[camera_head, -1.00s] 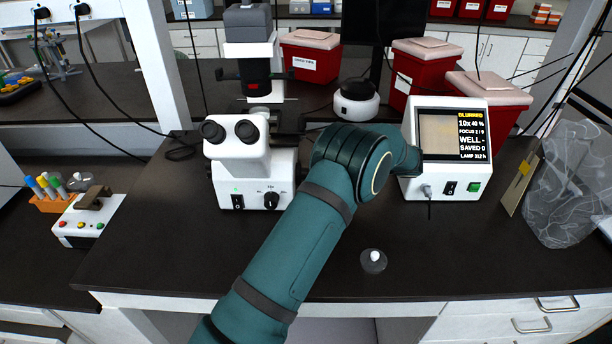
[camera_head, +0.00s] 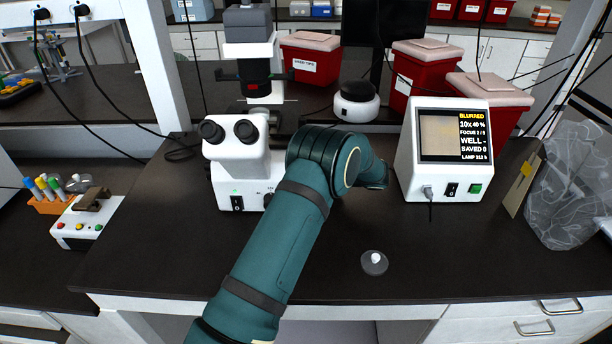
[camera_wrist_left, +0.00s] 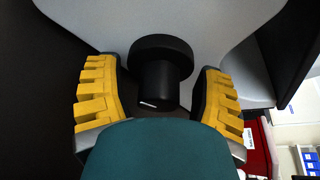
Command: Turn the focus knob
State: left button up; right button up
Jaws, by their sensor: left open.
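The white microscope (camera_head: 236,163) with black eyepieces stands on the dark bench, left of centre in the head view. In the left wrist view, the black round focus knob (camera_wrist_left: 162,58) with a small white mark sticks out of its pale body. My left gripper (camera_wrist_left: 160,88) is open, its yellow padded fingers on either side of the knob with gaps visible. My teal left arm hides this gripper and the knob in the head view. The monitor (camera_head: 455,145) right of the arm reads "BLURRED", 10x 40%, with a focus line starting with 2. My right gripper is not in view.
A small clear dish with a white knob (camera_head: 374,262) lies on the front bench (camera_head: 470,255). A round white device (camera_head: 356,104) and red bins (camera_head: 425,70) stand behind. A tube rack (camera_head: 50,203) is at the left. Bench front right is clear.

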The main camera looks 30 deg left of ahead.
pick_arm(q)
grip_shut()
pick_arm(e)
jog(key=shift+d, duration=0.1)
pick_arm(q)
jog(key=shift+r, duration=0.1)
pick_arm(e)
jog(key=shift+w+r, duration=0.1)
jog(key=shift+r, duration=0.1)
